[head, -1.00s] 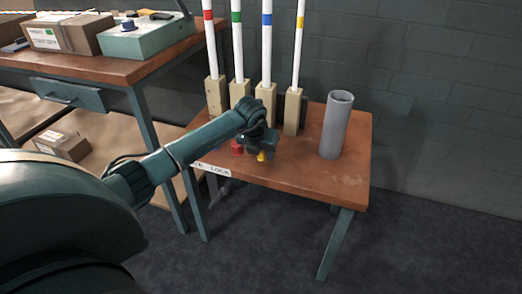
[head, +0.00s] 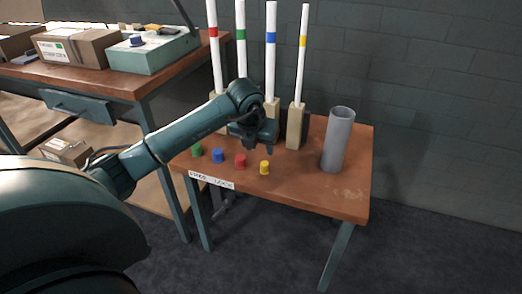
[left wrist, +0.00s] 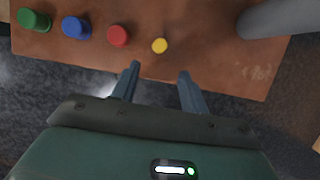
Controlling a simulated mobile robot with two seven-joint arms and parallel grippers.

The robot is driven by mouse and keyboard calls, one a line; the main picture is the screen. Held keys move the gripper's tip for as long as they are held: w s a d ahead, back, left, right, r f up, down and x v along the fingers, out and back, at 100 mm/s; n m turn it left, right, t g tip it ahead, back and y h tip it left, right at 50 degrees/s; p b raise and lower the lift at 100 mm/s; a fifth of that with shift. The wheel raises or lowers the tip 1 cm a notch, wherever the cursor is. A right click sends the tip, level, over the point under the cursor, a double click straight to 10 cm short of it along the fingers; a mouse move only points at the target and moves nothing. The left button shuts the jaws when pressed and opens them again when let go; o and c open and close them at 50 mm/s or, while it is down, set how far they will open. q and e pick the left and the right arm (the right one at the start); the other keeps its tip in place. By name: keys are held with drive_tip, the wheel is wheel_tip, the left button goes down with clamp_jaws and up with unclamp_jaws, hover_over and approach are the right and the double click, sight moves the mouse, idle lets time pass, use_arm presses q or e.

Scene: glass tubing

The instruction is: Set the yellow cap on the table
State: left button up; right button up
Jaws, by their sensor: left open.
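The yellow cap (head: 264,167) stands on the small wooden table (head: 320,195), at the right end of a row of caps near the front edge. It also shows in the left wrist view (left wrist: 160,45), just beyond the fingertips. My left gripper (head: 256,150) is open and empty, raised above and a little behind the yellow cap in the head view. Its two fingers (left wrist: 160,70) show apart in the left wrist view, with nothing between them. My right gripper is not in view.
Red (head: 240,161), blue (head: 218,155) and green (head: 196,150) caps stand left of the yellow one. Tall white tubes with coloured bands stand in wooden blocks (head: 296,125) behind. A grey cylinder (head: 338,140) stands at the right. The table's right front is clear.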

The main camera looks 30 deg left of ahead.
use_arm(q)
drive_tip(key=s+d+f+m+h, duration=0.1)
drive_tip(key=s+d+f+h, duration=0.2)
drive_tip(key=d, duration=0.5)
drive_tip(key=s+d+f+m+h, duration=0.1)
drive_tip(key=s+d+m+h, duration=0.1)
drive_tip(key=d+h, duration=0.35)
drive_tip(key=s+d+r+g+h, duration=0.1)
drive_tip(key=s+d+r+h, duration=0.2)
drive_tip(key=d, duration=0.4)
drive_tip(key=s+d+h, duration=0.3)
drive_tip(key=s+d, duration=0.2)
drive_tip(key=d, duration=0.2)
wheel_tip(320, 180, up, 8)
drive_tip(key=s+n+t+h, duration=0.35)
drive_tip(key=n+t, duration=0.65)
drive_tip(key=n, duration=0.4)
drive_tip(key=s+a+f+n+y, duration=0.2)
drive_tip(key=f+n+y, duration=0.3)
drive_tip(key=n, duration=0.4)
drive_tip(key=s+a+f+n+y, duration=0.3)
drive_tip(key=s+f+n+y, duration=0.1)
drive_tip(key=f+n+y, duration=0.2)
drive_tip(key=n+y, duration=0.1)
drive_tip(key=n, duration=0.1)
drive_tip(key=shift+a+f+n, duration=0.25)
drive_tip(key=shift+a+n, duration=0.05)
drive_tip(key=shift+n, duration=0.1)
